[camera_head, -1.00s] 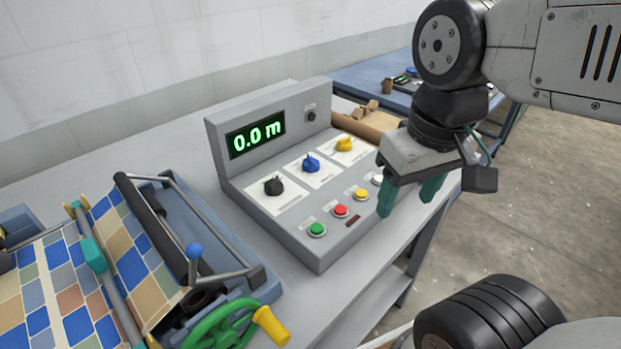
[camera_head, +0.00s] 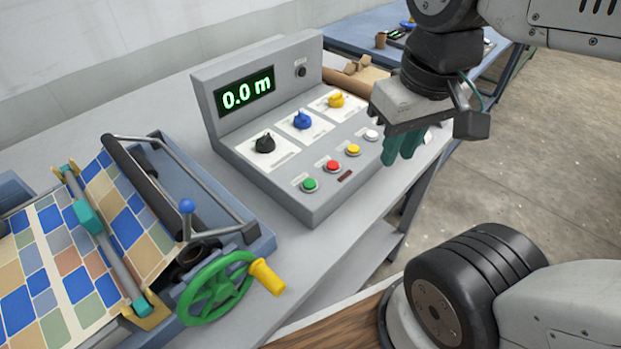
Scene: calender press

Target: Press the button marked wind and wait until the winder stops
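The grey control console (camera_head: 330,200) stands on the bench with a green display (camera_head: 248,91) reading 0.0 m. Along its front are a green button (camera_head: 310,185), a red button (camera_head: 333,166), a yellow button (camera_head: 353,150) and a white button (camera_head: 371,135). Their labels are too small to read, so I cannot tell which is marked wind. My gripper (camera_head: 403,153) is right of the white button, apart from the buttons, fingers down, close together and empty. The patterned sheet (camera_head: 65,265) lies in the machine at the left.
Black, blue and yellow knobs (camera_head: 302,120) stand on the panel behind the buttons. A second blue table (camera_head: 365,35) is behind.

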